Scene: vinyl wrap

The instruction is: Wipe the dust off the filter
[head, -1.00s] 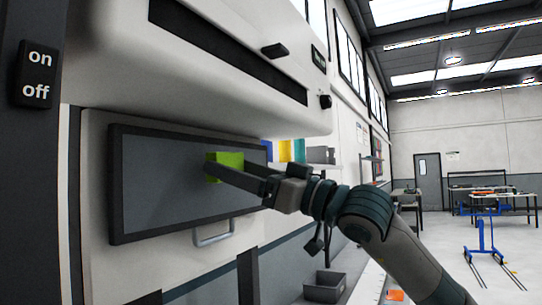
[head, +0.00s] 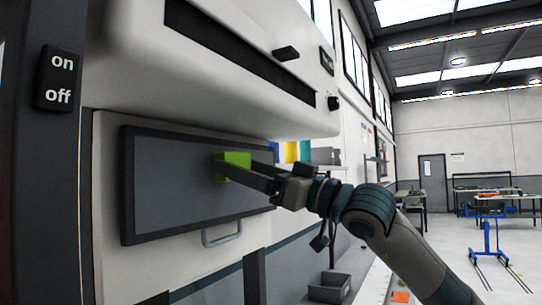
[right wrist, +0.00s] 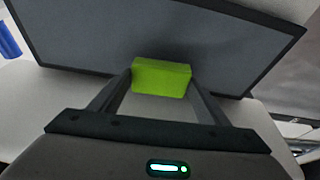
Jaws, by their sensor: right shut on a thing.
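The filter (head: 170,195) is a grey rectangular panel with a dark frame, set upright in the white machine front at the left of the head view. It also fills the upper part of the right wrist view (right wrist: 90,40). My right gripper (head: 250,172) is shut on a bright green sponge (head: 236,160), which sits between its fingertips in the right wrist view (right wrist: 161,80). The sponge is at the filter's right half, close to its surface; I cannot tell for certain whether it touches. Separate dust patches cannot be made out. My left gripper is not in view.
A handle (head: 222,236) sticks out below the filter. The machine's white hood (head: 200,85) overhangs it. An on/off switch plate (head: 59,80) is at the left. A grey bin (head: 329,287) lies low at the right. Open floor and tables are farther right.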

